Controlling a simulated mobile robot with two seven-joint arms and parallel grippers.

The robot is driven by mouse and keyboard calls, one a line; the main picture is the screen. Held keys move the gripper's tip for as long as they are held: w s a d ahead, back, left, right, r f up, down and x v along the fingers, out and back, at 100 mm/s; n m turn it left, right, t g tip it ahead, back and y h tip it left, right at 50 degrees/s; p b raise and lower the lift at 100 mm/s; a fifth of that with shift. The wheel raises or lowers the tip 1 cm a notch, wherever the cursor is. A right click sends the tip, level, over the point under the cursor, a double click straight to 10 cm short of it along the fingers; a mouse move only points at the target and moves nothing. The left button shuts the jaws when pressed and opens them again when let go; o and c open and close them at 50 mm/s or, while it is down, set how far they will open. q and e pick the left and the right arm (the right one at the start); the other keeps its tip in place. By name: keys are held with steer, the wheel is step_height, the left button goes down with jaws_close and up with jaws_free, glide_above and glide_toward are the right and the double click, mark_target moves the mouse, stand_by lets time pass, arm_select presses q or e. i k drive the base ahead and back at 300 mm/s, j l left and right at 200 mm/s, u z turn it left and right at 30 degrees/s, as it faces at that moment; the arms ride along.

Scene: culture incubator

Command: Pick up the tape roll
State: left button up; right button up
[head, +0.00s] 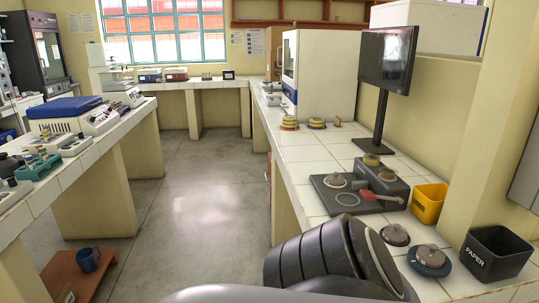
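No single object is clearly the tape roll at this size. Two round yellow-and-dark banded pieces that look like rolls, a left one (289,123) and a right one (317,123), sit on the white tiled right counter (310,153), in front of the white incubator-like cabinet (326,75). A similar small yellow-topped round piece (371,159) sits on the dark device by the monitor. Neither gripper is in view. A dark, ribbed part of my own arm fills the bottom middle and hides the near edge of the counter.
A monitor (387,62) stands on the right counter. Nearby are a dark board (335,203), a yellow bin (429,203), a black paper bin (495,254) and round lidded pieces (395,235). The left bench (75,168) holds instruments. The grey floor (200,185) between is clear.

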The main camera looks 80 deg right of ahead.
mark_target(369, 159)
steer(key=i+l+z, duration=0.1)
steer(key=i+z, duration=0.35)
steer(key=i+j+z, duration=0.1)
steer(key=i+z, duration=0.35)
steer(key=i+l+z, duration=0.1)
steer(key=i+z, duration=0.25)
steer(key=i, duration=0.15)
steer(key=i+z, duration=0.75)
steer(key=i+j+z, duration=0.25)
steer(key=i+z, duration=0.15)
steer(key=z, duration=1.3)
